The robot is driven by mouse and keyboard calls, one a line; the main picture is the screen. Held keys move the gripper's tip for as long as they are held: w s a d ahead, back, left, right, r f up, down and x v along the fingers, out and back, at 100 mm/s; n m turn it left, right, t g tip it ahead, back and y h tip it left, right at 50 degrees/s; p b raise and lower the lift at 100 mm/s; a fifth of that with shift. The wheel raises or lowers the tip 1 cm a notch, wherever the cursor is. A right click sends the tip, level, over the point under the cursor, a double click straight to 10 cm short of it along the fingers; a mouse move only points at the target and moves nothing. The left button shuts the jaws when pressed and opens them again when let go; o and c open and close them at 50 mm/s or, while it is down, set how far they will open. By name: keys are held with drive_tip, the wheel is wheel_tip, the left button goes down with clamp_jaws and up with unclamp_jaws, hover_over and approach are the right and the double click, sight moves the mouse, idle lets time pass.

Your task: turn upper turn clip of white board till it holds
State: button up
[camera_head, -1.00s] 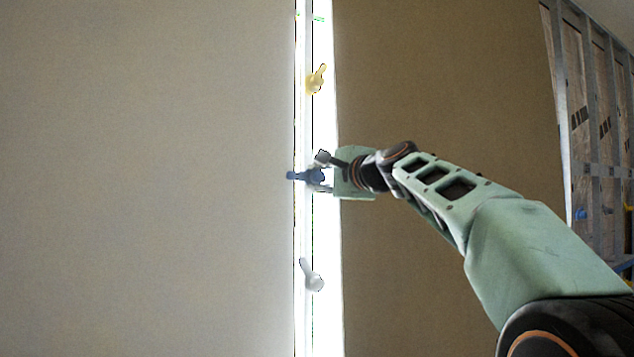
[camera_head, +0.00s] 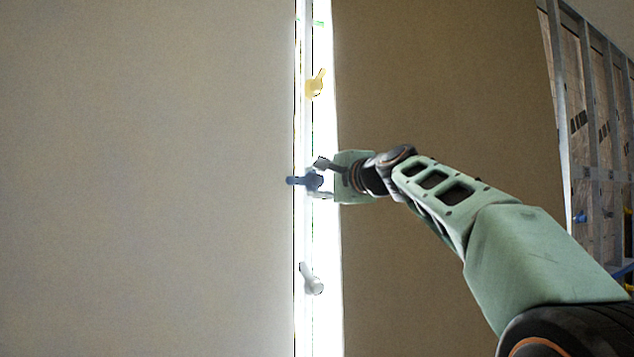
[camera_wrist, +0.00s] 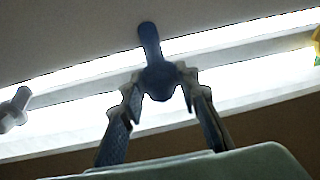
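The white board (camera_head: 150,180) fills the left of the head view and ends at a bright vertical gap. A blue turn clip (camera_head: 310,180) sits at this edge, its lever pointing left over the board's edge. In the wrist view the blue lever (camera_wrist: 149,40) also overlaps the board (camera_wrist: 70,35). My gripper (camera_head: 322,178) comes from the right. Its fingers lie on both sides of the blue clip's hub and appear to touch it. A yellow turn clip (camera_head: 316,85) is above, its lever pointing up and slightly right. A pale grey clip (camera_head: 312,281) is below, its lever pointing up-left.
A brown panel (camera_head: 440,90) stands right of the bright gap, behind my arm. A metal stud frame (camera_head: 590,120) is at the far right. In the wrist view the grey clip (camera_wrist: 14,112) is at the left and the yellow clip (camera_wrist: 317,42) at the right edge.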

drive_tip(key=v, duration=1.2)
drive_tip(key=shift+d, duration=0.1)
